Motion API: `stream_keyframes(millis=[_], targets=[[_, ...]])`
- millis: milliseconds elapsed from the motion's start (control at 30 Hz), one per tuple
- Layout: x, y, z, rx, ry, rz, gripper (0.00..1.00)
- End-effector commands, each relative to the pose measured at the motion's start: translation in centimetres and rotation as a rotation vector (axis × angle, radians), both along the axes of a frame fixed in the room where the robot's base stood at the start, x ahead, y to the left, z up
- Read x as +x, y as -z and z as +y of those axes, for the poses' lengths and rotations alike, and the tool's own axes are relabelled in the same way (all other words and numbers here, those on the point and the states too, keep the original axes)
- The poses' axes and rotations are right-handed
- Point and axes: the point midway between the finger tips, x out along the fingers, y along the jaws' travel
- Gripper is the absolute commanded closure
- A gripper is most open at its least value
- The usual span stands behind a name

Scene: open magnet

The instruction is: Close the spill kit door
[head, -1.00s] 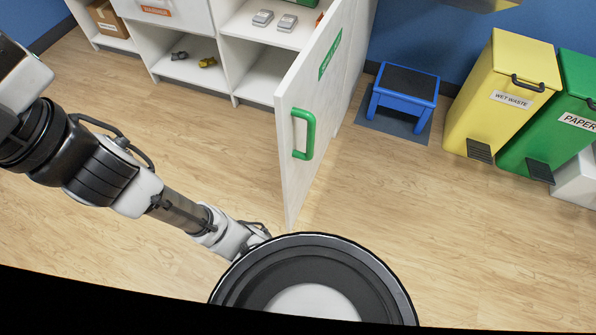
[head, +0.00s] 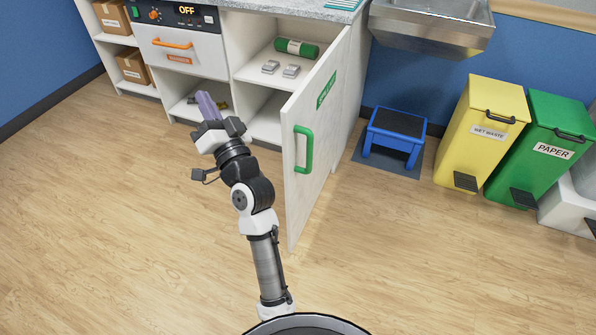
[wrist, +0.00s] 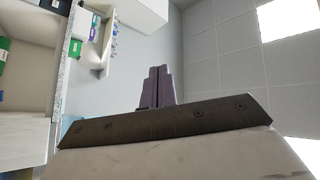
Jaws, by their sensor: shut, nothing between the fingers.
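The spill kit door (head: 318,150) is white, with a green handle (head: 303,149) and a green label (head: 326,90). It stands wide open, swung out from the right side of the open cabinet (head: 247,67) toward me. My gripper (head: 207,104) is left of the door, in front of the cabinet opening, apart from the door and handle. Its purple-grey fingers are shut and empty, and they show together in the wrist view (wrist: 157,87). The door is not clearly visible in the wrist view.
A green roll (head: 297,48) and grey items (head: 281,69) sit on the cabinet shelf. Right of the door stand a blue step stool (head: 396,133), a yellow bin (head: 484,130) and a green bin (head: 540,150). A steel sink (head: 432,25) hangs above. The floor left of my arm is clear.

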Motion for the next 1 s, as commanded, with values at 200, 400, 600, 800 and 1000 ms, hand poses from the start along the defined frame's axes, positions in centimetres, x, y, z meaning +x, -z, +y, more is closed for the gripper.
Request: stream_keyframes(millis=[200,400,600,800,1000], targets=[[3.8,17.2,-14.4,0.181,-0.017,0.537,1.00],[0.5,25.5,-23.7,0.394,-0.027,0.774,1.00],[-0.7,27.2,-26.1,0.470,-0.036,0.825,1.00],[2.0,26.9,-24.6,0.467,-0.039,0.822,1.00],[6.0,26.9,-22.5,0.467,-0.038,0.823,1.00]])
